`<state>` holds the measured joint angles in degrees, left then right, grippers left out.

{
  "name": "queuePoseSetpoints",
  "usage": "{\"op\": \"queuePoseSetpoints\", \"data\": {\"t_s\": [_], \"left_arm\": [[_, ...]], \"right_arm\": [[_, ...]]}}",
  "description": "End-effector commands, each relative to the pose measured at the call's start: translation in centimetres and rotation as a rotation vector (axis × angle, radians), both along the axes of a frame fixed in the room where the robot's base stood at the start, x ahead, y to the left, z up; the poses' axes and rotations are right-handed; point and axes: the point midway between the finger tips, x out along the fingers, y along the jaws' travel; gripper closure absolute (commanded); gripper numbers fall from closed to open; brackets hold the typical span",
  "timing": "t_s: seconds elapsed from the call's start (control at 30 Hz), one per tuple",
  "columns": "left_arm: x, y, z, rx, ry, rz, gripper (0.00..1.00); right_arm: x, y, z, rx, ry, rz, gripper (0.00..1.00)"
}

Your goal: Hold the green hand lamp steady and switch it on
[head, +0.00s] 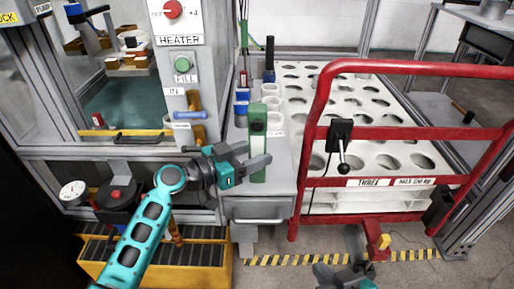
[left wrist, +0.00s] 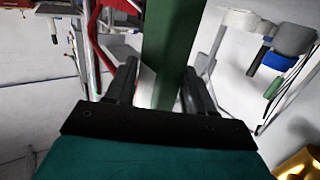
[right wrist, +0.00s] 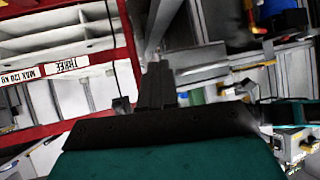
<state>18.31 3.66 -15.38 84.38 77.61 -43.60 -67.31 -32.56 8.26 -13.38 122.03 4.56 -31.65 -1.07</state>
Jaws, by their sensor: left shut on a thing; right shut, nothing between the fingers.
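The green hand lamp (head: 258,140) is a tall, narrow green body with a round feature near its top. It stands about upright at the front of the grey counter, and whether its base rests on anything is unclear. My left gripper (head: 254,158) is shut on its lower part. In the left wrist view the lamp (left wrist: 168,45) runs between the two fingers (left wrist: 160,85). My right gripper (right wrist: 156,82) is shut and empty. In the head view it is low, right of the lamp and well apart from it.
A red rail frame (head: 420,132) with a black lever box (head: 340,130) stands right of the lamp, before a white rack with round holes (head: 380,103). The heater cabinet (head: 180,60) is further left.

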Motion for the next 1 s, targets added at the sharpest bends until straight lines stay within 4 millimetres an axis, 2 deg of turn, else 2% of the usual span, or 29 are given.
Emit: {"op": "queuePoseSetpoints", "data": {"t_s": [0.17,0.27,0.4,0.6,0.8,1.0], "left_arm": [[0.0,0.0,-0.1,0.001,0.002,-0.001,0.69],[0.0,0.0,-0.1,0.001,0.002,-0.001,0.69],[0.0,0.0,-0.1,0.001,0.002,-0.001,0.69],[0.0,0.0,-0.1,0.001,0.002,-0.001,0.69],[0.0,0.0,-0.1,0.002,0.001,-0.001,0.69],[0.0,0.0,-0.1,0.002,0.001,-0.001,0.69]], "right_arm": [[1.7,2.7,2.4,0.171,-0.039,0.021,1.00],[3.0,5.1,4.9,0.329,-0.069,0.044,1.00],[4.7,8.1,9.2,0.565,-0.111,0.083,1.00],[6.2,11.0,15.4,0.880,-0.150,0.142,1.00],[6.8,12.4,19.8,1.096,-0.161,0.186,1.00],[7.2,12.8,21.4,1.184,-0.160,0.203,1.00]]}}
